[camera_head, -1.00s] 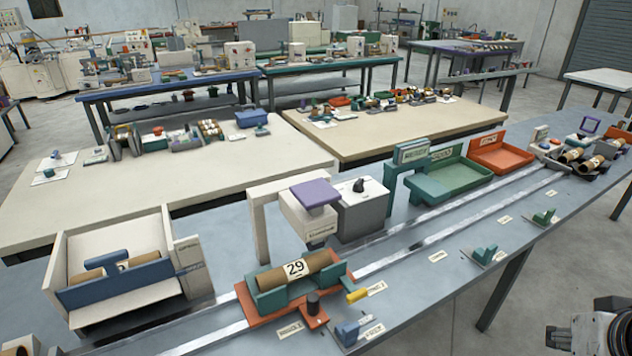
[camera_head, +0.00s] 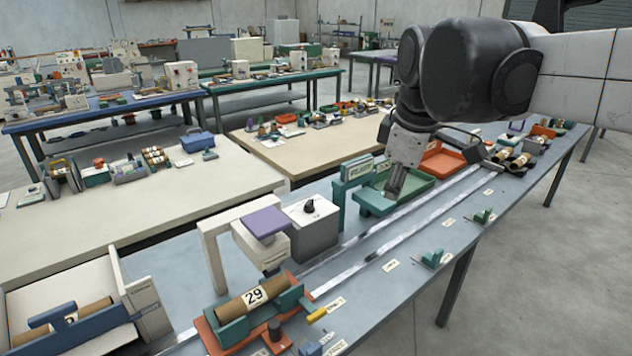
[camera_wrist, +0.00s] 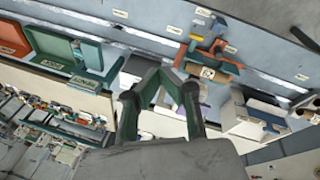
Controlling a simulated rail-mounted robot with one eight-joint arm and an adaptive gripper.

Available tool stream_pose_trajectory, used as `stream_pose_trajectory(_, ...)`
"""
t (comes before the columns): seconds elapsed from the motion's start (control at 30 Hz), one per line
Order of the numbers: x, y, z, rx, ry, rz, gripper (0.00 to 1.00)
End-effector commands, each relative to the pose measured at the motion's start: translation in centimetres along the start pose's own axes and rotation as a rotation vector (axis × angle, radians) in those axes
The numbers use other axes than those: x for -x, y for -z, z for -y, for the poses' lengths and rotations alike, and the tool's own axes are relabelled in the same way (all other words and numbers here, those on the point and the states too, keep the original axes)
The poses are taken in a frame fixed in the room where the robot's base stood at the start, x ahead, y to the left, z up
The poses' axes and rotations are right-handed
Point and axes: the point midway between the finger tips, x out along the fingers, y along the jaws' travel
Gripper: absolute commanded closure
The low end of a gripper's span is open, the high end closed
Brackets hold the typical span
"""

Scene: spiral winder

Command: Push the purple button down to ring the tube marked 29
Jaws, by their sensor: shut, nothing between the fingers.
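The purple button (camera_head: 264,223) is a flat square pad on top of a white head held by a white arch. The tube marked 29 (camera_head: 254,296) is brown cardboard with a white label. It lies in a green cradle on an orange carriage (camera_head: 212,335), below and in front of the button head. In the wrist view the tube (camera_wrist: 208,73) shows right of my fingers, and the button is partly hidden behind a finger. My gripper (camera_head: 391,194) is shut and empty, pointing down over the green tray, to the right of the button and apart from it.
A grey box with a black knob (camera_head: 310,208) stands right beside the button head. The green tray (camera_head: 410,192) and its sign frame are under my gripper. An orange tray (camera_head: 440,160) is farther right. A white bin with a blue front (camera_head: 75,337) is at left. Rails run along the bench.

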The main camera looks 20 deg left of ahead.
Motion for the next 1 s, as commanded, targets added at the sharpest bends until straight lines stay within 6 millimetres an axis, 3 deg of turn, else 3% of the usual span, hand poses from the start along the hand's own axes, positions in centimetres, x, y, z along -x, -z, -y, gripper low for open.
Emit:
stream_pose_trajectory(0.03,0.2,1.8,-0.4,0.062,0.016,0.004,1.0)
stream_pose_trajectory(0.33,0.2,10.7,-1.4,0.434,0.111,0.021,1.0)
stream_pose_trajectory(0.7,-0.9,21.6,0.0,0.889,0.231,0.021,1.0)
stream_pose_trajectory(0.83,-1.4,24.5,0.9,1.015,0.266,0.017,1.0)
stream_pose_trajectory(1.0,-1.9,26.7,1.8,1.116,0.295,0.012,1.0)
